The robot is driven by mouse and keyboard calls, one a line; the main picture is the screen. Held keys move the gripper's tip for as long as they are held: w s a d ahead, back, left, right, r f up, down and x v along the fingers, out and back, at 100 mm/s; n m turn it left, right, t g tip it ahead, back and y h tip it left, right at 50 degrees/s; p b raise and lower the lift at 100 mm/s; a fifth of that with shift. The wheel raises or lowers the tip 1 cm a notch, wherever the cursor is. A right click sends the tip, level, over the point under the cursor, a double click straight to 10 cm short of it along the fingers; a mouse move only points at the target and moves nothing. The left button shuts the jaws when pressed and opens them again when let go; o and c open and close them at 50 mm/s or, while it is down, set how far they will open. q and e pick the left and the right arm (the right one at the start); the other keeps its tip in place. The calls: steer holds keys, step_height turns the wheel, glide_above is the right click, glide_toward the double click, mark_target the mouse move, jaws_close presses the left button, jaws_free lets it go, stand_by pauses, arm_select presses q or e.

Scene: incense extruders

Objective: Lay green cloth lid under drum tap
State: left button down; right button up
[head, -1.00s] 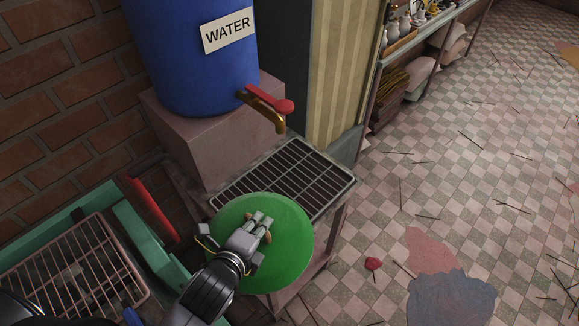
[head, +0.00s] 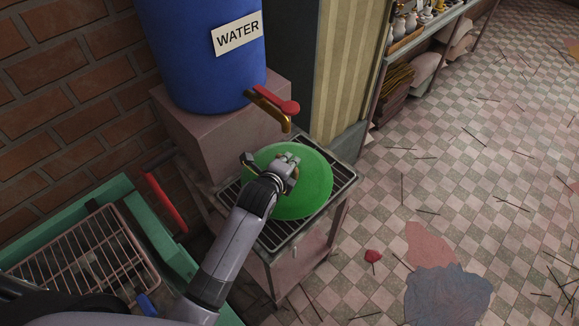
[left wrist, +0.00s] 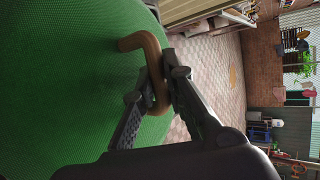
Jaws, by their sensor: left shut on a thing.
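The green cloth lid (head: 312,192) is a round green disc over the metal drain grate below the drum tap (head: 272,103). I cannot tell whether it touches the grate. My left gripper (head: 287,163) is shut on the lid's brown handle, and both show close up in the left wrist view, with the handle (left wrist: 150,62) between the fingers and the green face (left wrist: 70,90) beside it. The tap is brass with a red lever and sticks out from the blue water drum (head: 200,50). My right gripper is not in view.
The grate (head: 338,188) shows around the lid, on a small stand. The drum rests on a pinkish block (head: 205,130). A green-framed unit with a wire rack (head: 75,260) and red handle (head: 165,203) stands at left. The tiled floor at right holds scattered sticks.

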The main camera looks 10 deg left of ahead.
arm_select(q)
steer(key=shift+w+f, duration=0.1)
steer(key=shift+w, duration=0.3)
step_height(320, 180, down, 3)
steer(key=shift+s+f+p, duration=0.1)
steer(key=shift+p, duration=0.35)
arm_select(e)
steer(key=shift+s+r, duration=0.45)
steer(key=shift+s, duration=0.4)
arm_select(q)
steer(key=shift+f, duration=0.15)
steer(key=c, duration=1.6)
jaws_free()
steer(key=shift+c, duration=0.2)
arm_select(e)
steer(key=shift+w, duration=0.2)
arm_select(q)
steer(key=b+v, duration=0.1)
steer(key=v, duration=1.1)
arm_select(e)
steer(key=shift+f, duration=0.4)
